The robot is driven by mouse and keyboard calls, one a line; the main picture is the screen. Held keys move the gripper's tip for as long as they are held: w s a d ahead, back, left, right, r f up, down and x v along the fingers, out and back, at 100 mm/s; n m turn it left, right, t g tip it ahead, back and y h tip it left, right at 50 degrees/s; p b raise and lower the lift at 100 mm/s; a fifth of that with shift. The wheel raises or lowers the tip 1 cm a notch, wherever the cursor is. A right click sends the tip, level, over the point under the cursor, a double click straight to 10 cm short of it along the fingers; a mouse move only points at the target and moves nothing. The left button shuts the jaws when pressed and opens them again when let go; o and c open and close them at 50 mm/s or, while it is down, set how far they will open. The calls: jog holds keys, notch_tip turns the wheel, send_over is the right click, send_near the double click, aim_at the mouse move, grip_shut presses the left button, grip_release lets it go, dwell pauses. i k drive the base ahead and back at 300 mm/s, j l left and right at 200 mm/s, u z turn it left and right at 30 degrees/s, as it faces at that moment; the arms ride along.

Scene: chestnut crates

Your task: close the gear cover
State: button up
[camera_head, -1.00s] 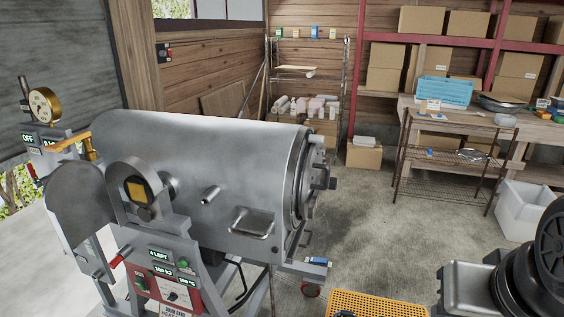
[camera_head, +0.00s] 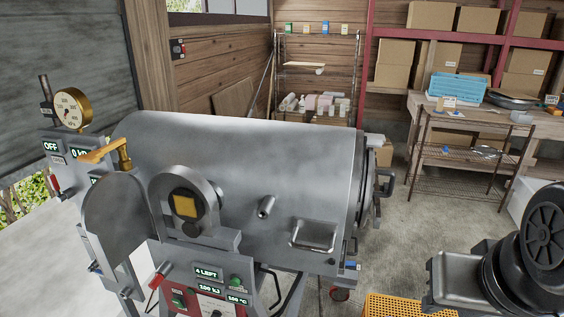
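A large grey steel drum machine (camera_head: 250,165) fills the middle of the view. On its near left end is a round grey housing (camera_head: 160,195) with a dark centre and an amber square part (camera_head: 185,206). Left of the housing, a flat rounded grey plate (camera_head: 113,222) stands on edge, apart from the housing's face. It looks like the gear cover swung open, but I cannot be certain.
A gauge (camera_head: 72,108) and brass lever (camera_head: 106,154) stand at the machine's left end. A control panel (camera_head: 208,290) is below. A yellow perforated crate (camera_head: 400,306) sits at the bottom.

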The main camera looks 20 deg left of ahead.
aim_at(115, 217)
jog(key=i+j, duration=0.1)
jog(key=j, duration=3.4)
jog(key=j+u, duration=0.3)
jog(key=i+j+u, duration=0.1)
jog(key=u, duration=7.75)
